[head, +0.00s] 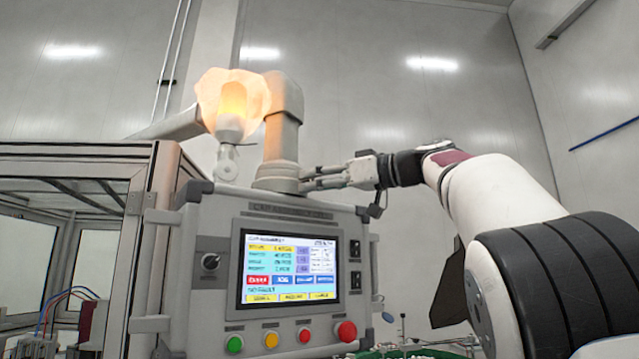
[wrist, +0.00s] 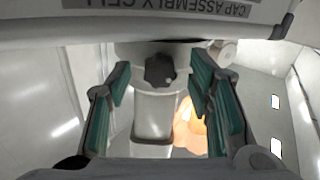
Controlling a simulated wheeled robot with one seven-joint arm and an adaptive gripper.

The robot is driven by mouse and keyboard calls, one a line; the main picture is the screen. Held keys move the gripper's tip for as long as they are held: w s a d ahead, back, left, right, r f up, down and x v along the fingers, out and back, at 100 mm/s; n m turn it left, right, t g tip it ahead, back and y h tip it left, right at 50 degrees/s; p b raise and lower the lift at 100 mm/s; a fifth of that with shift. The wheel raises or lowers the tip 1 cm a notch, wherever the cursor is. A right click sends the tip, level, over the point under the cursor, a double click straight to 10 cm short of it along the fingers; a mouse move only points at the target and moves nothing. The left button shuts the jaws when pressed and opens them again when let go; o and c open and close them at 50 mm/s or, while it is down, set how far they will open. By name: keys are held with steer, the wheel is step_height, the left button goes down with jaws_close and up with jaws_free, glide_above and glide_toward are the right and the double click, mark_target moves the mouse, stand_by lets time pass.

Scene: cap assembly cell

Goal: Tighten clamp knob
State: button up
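The clamp knob (wrist: 159,70) is a dark lobed knob on a pale clamp collar, in the upper middle of the wrist view. My gripper (wrist: 160,84) is open, with one green-padded finger on each side of the knob and visible gaps between. I cannot tell how deep the fingertips reach past it. In the head view my gripper (head: 306,180) points left at the foot of the grey support arm (head: 281,140), just above the panel's top right edge. The knob cannot be made out there.
The control panel (head: 222,262) stands below my gripper, with a lit screen (head: 290,268), a row of buttons and a red stop button (head: 346,331). A framed enclosure (head: 75,160) is at left; open air is at upper right.

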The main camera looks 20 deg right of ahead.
jaws_close()
steer(key=m+p, duration=0.6)
steer(key=m, duration=0.6)
steer(key=shift+s, duration=0.1)
stand_by(0.6)
